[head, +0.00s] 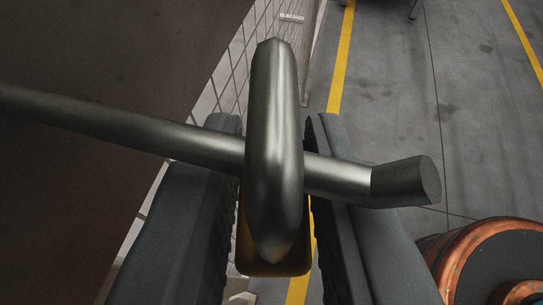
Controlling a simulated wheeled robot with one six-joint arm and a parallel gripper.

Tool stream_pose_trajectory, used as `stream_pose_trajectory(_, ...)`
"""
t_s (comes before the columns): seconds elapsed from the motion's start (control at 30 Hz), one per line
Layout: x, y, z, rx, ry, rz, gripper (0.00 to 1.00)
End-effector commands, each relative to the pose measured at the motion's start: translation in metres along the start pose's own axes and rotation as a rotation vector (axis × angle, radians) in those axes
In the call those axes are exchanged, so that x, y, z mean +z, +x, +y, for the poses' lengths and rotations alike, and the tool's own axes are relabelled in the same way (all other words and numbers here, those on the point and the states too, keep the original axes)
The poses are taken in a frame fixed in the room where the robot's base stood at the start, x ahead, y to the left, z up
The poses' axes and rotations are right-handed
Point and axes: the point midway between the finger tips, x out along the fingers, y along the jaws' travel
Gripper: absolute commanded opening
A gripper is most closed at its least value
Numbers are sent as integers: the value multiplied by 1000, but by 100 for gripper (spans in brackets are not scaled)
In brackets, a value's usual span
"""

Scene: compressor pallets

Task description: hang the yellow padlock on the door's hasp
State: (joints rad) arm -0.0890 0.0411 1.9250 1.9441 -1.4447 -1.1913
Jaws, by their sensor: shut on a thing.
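The padlock's yellow body (275,264) sits between the two dark fingers of my gripper (275,205), which is shut on it. Its thick metal shackle (273,130) stands up from the body, seen nearly edge-on. A round metal bar, which looks like the hasp (110,128), runs from the left across the picture to a bent end (405,183) on the right. The shackle crosses in front of this bar, which shows on both sides of it. The shackle's far side is hidden, so I cannot tell whether the bar passes through the loop.
A dark brown panel, likely the door (95,50), fills the upper left. A wire mesh fence (240,65) stands behind it. An orange-and-dark round object (490,262) is at the lower right. Grey floor (395,90) with yellow lines is open at the upper right.

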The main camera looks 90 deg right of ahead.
Motion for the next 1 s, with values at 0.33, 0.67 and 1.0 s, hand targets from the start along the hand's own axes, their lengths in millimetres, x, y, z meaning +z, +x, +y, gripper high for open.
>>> stream_pose_trajectory(0.33, 0, 0, 0, 0, 0, 0, 45)
stream_pose_trajectory(0.67, 0, -3, 0, 0, -1, 0, 45)
stream_pose_trajectory(1.0, 1, -50, -1, -2, -1, 0, 45)
